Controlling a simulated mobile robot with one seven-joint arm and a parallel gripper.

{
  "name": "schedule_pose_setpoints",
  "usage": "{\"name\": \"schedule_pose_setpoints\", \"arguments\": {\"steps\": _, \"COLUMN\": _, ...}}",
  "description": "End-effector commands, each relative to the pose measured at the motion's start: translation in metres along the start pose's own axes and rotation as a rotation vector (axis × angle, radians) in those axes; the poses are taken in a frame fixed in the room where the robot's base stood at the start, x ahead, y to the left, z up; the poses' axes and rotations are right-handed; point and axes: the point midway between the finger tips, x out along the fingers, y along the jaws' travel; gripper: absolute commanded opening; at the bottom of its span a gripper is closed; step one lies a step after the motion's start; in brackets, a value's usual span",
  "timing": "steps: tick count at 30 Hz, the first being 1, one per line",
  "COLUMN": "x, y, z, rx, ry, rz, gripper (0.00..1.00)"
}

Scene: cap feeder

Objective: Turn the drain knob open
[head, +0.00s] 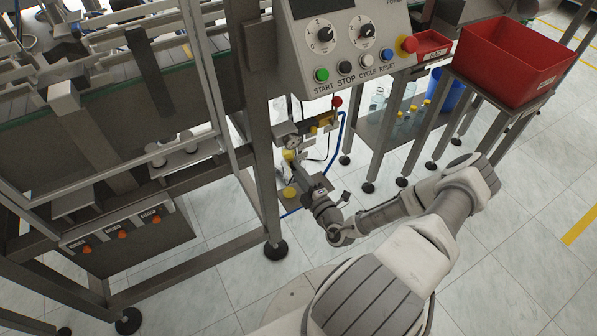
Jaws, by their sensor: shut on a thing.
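The drain knob appears to be the small yellow part (288,155) below the gauge of the air unit (312,126), beside the machine's right leg. My gripper (293,162) reaches up to it from the lower right, with its fingers shut on it. The fingertips are small and partly merge with the yellow part, so the exact grip and the knob's turn angle cannot be made out. Another round yellow part (289,192) shows lower down, just left of my gripper's body.
The control panel (350,50) overhangs the air unit. A metal frame leg (262,150) stands close at left. A blue hose (338,140) runs beside the unit. A red bin (512,58) and a shelf with bottles (405,118) stand at right. The tiled floor at lower right is clear.

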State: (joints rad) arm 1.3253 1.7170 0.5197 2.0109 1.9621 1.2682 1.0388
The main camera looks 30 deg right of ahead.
Motion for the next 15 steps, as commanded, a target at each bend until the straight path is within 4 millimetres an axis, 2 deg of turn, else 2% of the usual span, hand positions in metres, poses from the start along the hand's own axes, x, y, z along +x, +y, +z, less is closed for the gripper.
{"name": "schedule_pose_setpoints", "arguments": {"steps": 3, "x": 0.0007, "y": 0.0003, "z": -0.0013, "rx": 0.001, "ry": 0.003, "rz": 0.001, "gripper": 0.0}}
{"name": "schedule_pose_setpoints", "arguments": {"steps": 4, "x": 0.0007, "y": 0.0003, "z": -0.0013, "rx": 0.001, "ry": 0.003, "rz": 0.001, "gripper": 0.36}}
{"name": "schedule_pose_setpoints", "arguments": {"steps": 8, "x": 0.0005, "y": 0.0003, "z": -0.001, "rx": 0.0, "ry": 0.002, "rz": 0.001, "gripper": 0.59}}
{"name": "schedule_pose_setpoints", "arguments": {"steps": 15, "x": 0.0002, "y": 0.0002, "z": -0.0004, "rx": -0.001, "ry": 0.001, "rz": 0.0, "gripper": 0.61}}
